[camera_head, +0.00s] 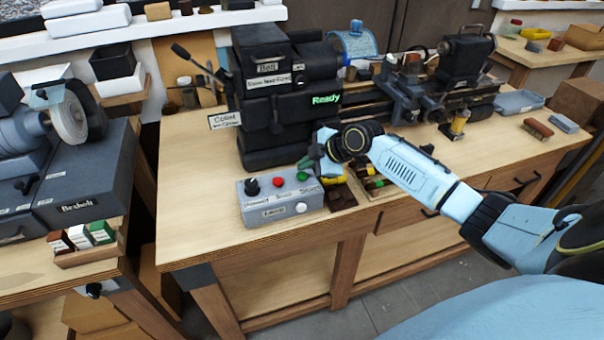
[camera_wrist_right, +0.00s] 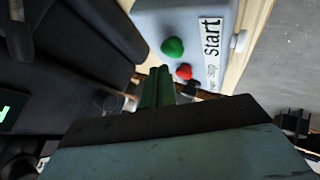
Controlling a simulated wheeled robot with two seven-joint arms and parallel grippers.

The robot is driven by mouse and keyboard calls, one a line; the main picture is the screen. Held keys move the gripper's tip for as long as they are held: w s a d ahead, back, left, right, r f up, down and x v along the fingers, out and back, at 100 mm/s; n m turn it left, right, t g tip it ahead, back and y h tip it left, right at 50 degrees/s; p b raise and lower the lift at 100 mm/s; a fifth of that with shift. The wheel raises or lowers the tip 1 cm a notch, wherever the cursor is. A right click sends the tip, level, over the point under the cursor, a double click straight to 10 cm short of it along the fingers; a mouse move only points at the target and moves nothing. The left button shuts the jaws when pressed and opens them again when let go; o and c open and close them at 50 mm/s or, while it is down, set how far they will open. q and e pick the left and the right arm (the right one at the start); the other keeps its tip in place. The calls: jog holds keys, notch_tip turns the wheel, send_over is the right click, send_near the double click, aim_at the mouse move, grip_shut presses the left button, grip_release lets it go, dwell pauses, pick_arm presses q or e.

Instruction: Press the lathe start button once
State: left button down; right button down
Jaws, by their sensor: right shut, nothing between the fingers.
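The grey control box (camera_head: 283,208) stands at the front left of the lathe bench. On its top are a black knob (camera_head: 252,187), a red button (camera_head: 278,182) and the green start button (camera_head: 302,176). In the right wrist view the green button (camera_wrist_right: 172,47) shows beside the "Start" label (camera_wrist_right: 211,37), with the red button (camera_wrist_right: 184,72) near it. My right gripper (camera_head: 308,162) is shut and empty, just above and behind the green button in the head view. Its greenish fingers (camera_wrist_right: 158,86) end a little short of the button in the wrist view. My left gripper is out of view.
The dark lathe headstock (camera_head: 270,110) stands behind the box, with a green "Ready" display (camera_head: 326,99). A wooden tray (camera_head: 376,184) with small items lies right of the box. A grinder (camera_head: 65,115) stands on the left bench. Bare benchtop (camera_head: 190,190) lies left of the box.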

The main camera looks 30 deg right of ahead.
jog(key=shift+f, duration=0.1)
dwell(0.3)
jog(key=shift+f+b, duration=0.35)
